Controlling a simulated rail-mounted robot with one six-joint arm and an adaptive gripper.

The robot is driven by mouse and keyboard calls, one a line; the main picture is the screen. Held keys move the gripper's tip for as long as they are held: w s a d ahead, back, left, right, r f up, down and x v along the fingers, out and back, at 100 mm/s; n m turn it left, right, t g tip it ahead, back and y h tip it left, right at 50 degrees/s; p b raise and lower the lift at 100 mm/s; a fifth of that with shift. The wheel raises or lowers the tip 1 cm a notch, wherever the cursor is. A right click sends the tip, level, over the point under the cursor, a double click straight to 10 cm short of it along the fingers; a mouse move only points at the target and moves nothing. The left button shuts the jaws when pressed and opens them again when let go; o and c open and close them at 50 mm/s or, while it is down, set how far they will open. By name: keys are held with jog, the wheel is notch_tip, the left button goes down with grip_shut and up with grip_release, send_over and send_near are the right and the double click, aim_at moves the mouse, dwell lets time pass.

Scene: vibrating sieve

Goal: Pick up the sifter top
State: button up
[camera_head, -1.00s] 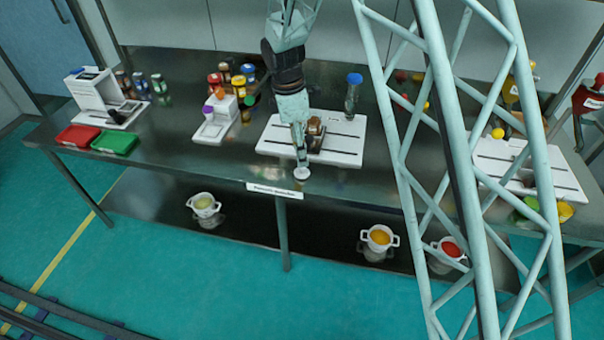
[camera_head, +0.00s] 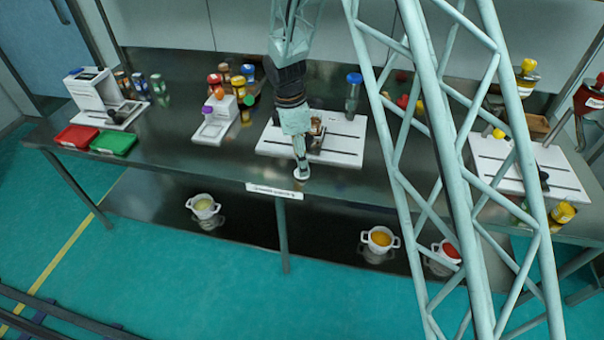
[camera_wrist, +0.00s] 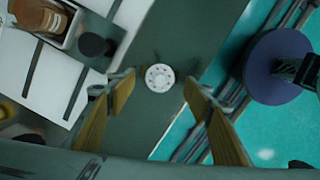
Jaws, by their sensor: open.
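The sifter top is most likely the small round white disc with dark holes, lying on the dark table near its front edge. It shows in the wrist view (camera_wrist: 160,77) between my fingertips, and in the head view (camera_head: 301,173) just below my gripper. My gripper (camera_wrist: 160,88) is open and points down at the disc, with one finger to each side of it. It also shows in the head view (camera_head: 300,158). I cannot tell how far the fingertips are above the table.
A white slotted board (camera_head: 345,142) lies behind my gripper, with a brown-labelled jar (camera_wrist: 42,18) in a holder on it and a dark round knob (camera_wrist: 92,44) beside. A white label plate (camera_head: 274,190) is on the table's front edge. A clear blue-capped bottle (camera_head: 353,95) stands behind.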

jog(key=shift+d+f+b, duration=0.15)
jog(key=shift+f+b, duration=0.25)
jog(key=shift+f, duration=1.35)
jog(key=shift+c, duration=0.7)
jog(key=c, duration=0.6)
